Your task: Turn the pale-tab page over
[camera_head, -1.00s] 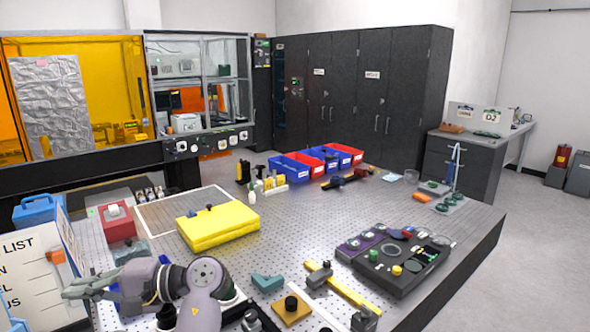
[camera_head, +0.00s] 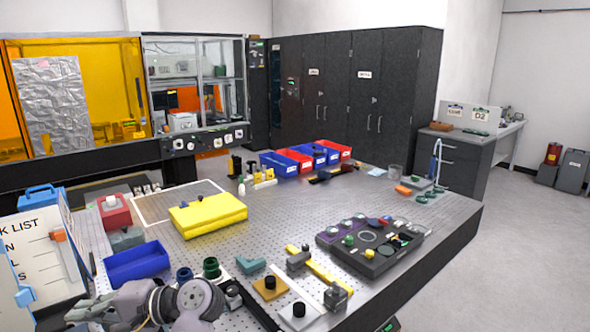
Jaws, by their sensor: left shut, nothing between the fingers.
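A white checklist board (camera_head: 28,262) stands at the left edge, cut off by the frame, with large black lettering. An orange tab (camera_head: 57,236) sticks out at its right side, and a pale blue tab (camera_head: 24,297) shows lower down. I cannot tell which page the pale tab belongs to. My left gripper (camera_head: 80,313) is shut and empty, low in the picture, to the right of the board's lower part and apart from the pale tab in the picture. My right gripper is out of view.
A blue tray (camera_head: 137,262), a red box (camera_head: 114,211) and a yellow case (camera_head: 207,215) stand on the perforated table (camera_head: 280,213) near the board. A dark parts tray (camera_head: 370,245) lies further right. The table's middle is fairly clear.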

